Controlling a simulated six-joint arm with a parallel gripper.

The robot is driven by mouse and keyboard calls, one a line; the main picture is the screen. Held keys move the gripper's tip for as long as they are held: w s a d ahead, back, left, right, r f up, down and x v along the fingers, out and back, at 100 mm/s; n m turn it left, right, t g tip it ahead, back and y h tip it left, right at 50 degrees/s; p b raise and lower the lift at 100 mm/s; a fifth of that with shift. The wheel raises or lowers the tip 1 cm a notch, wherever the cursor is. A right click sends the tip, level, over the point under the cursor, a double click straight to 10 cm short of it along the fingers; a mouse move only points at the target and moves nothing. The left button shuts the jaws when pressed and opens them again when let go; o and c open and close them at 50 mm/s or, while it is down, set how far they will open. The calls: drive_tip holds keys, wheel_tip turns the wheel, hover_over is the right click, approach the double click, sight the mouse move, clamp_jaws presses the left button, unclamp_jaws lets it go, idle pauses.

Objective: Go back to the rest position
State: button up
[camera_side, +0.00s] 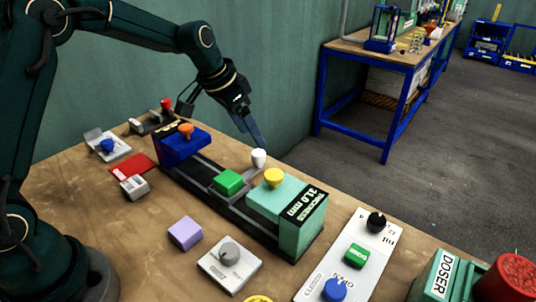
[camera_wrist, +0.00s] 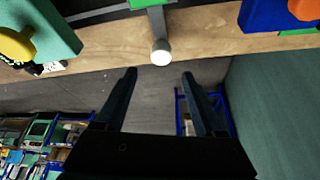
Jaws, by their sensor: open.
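My gripper (camera_wrist: 160,82) is open and empty in the wrist view, with its two dark fingers apart. The white-knobbed lever (camera_wrist: 160,52) of the press lies just beyond the fingertips there, between them in the picture and not gripped. In the side view my gripper (camera_side: 257,140) hangs above and behind the press, close to the white knob (camera_side: 258,158); whether a finger touches it I cannot tell. The press has a blue block (camera_side: 186,147) with an orange knob, a green block (camera_side: 228,182) in the middle and a teal block (camera_side: 285,205) with a yellow knob.
The wooden bench (camera_side: 150,225) also carries a purple block (camera_side: 185,233), a grey dial plate (camera_side: 229,266), a white control panel (camera_side: 352,255), and a doser (camera_side: 440,278) at the front right. A green wall (camera_side: 290,60) stands behind. A blue-framed table (camera_side: 385,60) is farther back.

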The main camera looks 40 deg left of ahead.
drive_tip(key=s+d+r+t, duration=0.2)
drive_tip(key=s+d+r, duration=0.1)
drive_tip(key=s+r, duration=0.8)
drive_tip(key=s+a+f+n+g+y, duration=0.1)
drive_tip(key=s+f+n, duration=0.2)
drive_tip(key=s, duration=1)
wheel_tip(320, 180, down, 2)
drive_tip(key=shift+s+f, duration=0.25)
drive_tip(key=shift+s, duration=0.1)
